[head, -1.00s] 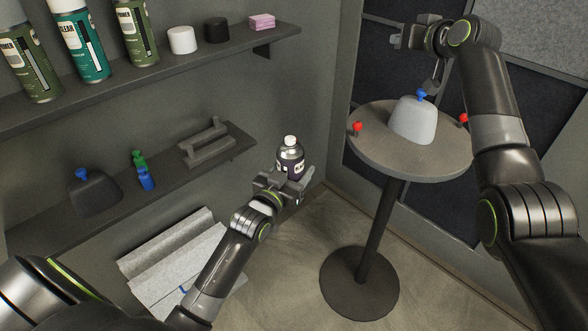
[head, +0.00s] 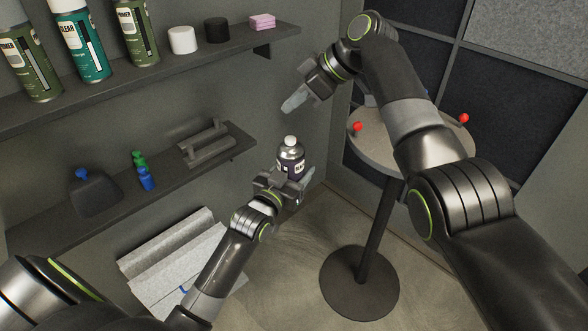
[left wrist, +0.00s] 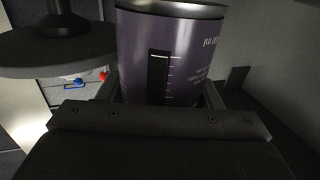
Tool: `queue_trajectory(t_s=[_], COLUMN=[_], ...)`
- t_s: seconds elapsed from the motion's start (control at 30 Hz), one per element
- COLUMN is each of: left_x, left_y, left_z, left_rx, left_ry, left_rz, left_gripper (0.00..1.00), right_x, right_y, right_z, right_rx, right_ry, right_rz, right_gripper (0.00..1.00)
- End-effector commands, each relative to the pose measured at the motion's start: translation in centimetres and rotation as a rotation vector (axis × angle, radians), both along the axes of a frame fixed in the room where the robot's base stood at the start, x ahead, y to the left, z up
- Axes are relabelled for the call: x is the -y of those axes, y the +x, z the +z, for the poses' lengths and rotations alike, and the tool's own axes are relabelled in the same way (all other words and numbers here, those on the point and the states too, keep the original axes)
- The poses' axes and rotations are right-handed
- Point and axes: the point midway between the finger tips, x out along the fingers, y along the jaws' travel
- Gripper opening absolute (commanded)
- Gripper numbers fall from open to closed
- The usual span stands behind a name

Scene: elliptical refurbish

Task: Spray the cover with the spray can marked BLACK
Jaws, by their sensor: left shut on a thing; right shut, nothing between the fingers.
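My left gripper (head: 288,184) is shut on a dark purple spray can (head: 290,155) with a white cap, held upright. Its label is too small to read fully. In the left wrist view the can (left wrist: 180,50) sits between the fingers, showing a black gauge strip. My right gripper (head: 295,103) is shut and empty, above and near the can, apart from it. The pale cover with a blue knob is hidden now behind my right arm. It stood on the round table (head: 378,152), whose rim and red knobs (head: 358,127) still show.
The upper shelf holds green and teal cans (head: 82,40), a white cap (head: 183,40), a black cap (head: 217,30) and pink blocks (head: 262,21). Sheets (head: 180,262) lie below.

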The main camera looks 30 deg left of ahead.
Motion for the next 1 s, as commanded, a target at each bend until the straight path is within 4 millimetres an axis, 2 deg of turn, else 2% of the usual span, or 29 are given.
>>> queue_trajectory(t_s=[0.2, 0.4, 1.0], left_x=[0.0, 0.0, 0.0], left_y=[0.0, 0.0, 0.0], left_z=[0.2, 0.2, 0.2], left_rx=[0.004, 0.004, 0.004], left_ry=[0.000, 0.000, 0.000], left_rz=[-0.001, -0.001, -0.001], left_gripper=[0.32, 0.32, 0.32], right_x=[0.0, 0.0, 0.0], right_y=[0.0, 0.0, 0.1], right_z=[-2.8, -4.4, -4.9], right_rx=[-0.002, -0.001, 0.001], right_ry=[0.002, 0.001, 0.001], right_rz=[-0.002, -0.002, -0.004], right_gripper=[0.00, 0.00, 0.00])
